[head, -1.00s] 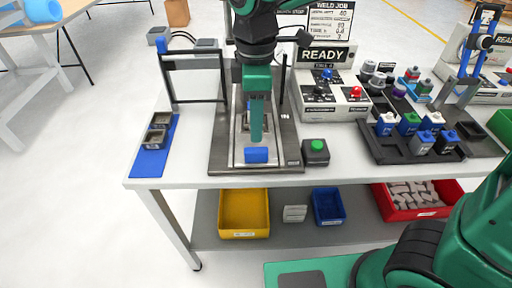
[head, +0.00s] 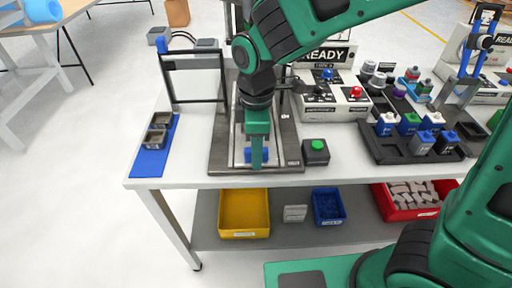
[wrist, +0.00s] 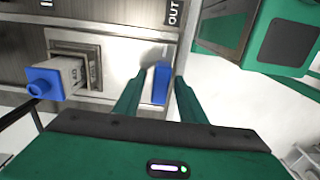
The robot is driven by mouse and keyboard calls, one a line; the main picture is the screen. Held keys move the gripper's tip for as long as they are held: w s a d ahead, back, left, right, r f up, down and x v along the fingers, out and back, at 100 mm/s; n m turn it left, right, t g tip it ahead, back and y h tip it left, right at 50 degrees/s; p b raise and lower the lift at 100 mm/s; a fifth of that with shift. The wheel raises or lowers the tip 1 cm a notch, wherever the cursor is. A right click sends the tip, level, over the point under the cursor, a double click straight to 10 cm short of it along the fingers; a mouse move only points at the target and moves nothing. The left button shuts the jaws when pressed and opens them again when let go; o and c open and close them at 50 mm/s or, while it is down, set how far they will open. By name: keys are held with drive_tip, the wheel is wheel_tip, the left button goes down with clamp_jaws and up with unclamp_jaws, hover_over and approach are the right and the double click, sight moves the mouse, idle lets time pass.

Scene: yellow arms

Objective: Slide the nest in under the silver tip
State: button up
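The nest (wrist: 95,50) is a silver block on the metal slide of the weld fixture. A light grey part with a blue cap (wrist: 42,82) sits in it, at the left of the wrist view. The blue handle (wrist: 161,83) of the slide lies between my fingers, beside the "OUT" mark. My gripper (wrist: 160,78) is open, with one finger on each side of the handle and a gap at the left finger. In the head view my gripper (head: 257,165) is low at the fixture's front and partly covers the handle. The silver tip is hidden behind my arm.
A green-button box (head: 316,151) stands right of the fixture plate (head: 225,150). A black frame (head: 170,75) stands to its left, beyond a blue tray (head: 150,163). A control box (head: 345,100) and a dark rack of capped parts (head: 385,152) are to the right.

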clamp_jaws()
drive_tip(key=w, duration=1.7)
drive_tip(key=shift+w+d, duration=0.2)
drive_tip(key=shift+d, duration=0.1)
drive_tip(key=shift+w+r, duration=0.1)
drive_tip(key=shift+w, duration=0.7)
drive_tip(key=shift+w+r, duration=0.1)
drive_tip(key=shift+o, duration=0.5)
unclamp_jaws()
drive_tip(key=shift+w, duration=0.1)
wheel_tip(320, 180, up, 10)
drive_tip(key=shift+r, duration=0.25)
